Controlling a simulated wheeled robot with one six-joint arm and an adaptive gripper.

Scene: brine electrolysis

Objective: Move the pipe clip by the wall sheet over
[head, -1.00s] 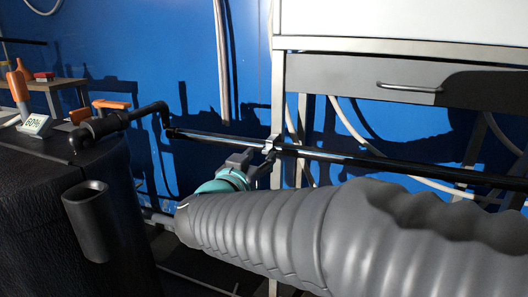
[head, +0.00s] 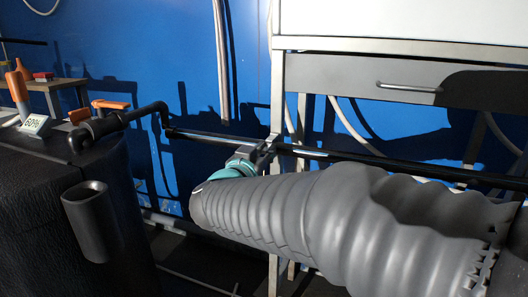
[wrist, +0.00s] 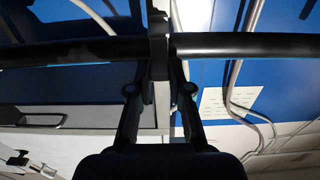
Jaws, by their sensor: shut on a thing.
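A black pipe (head: 345,155) runs level in front of the blue wall and a metal frame leg. In the wrist view the pipe (wrist: 65,51) crosses the upper part, with a grey pipe clip (wrist: 158,45) around it at mid-picture. My gripper (wrist: 160,66) is shut on the clip, one finger on each side. In the head view my gripper (head: 266,149) is at the pipe beside the frame leg, and it largely hides the clip. A white wall sheet (wrist: 228,101) shows right of my gripper in the wrist view.
A white cabinet with a grey drawer (head: 360,80) stands above the pipe at right. A black bench (head: 35,185) with a holder (head: 87,215) and a 60% display (head: 36,125) is at left. Pale hoses (head: 222,60) hang along the wall.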

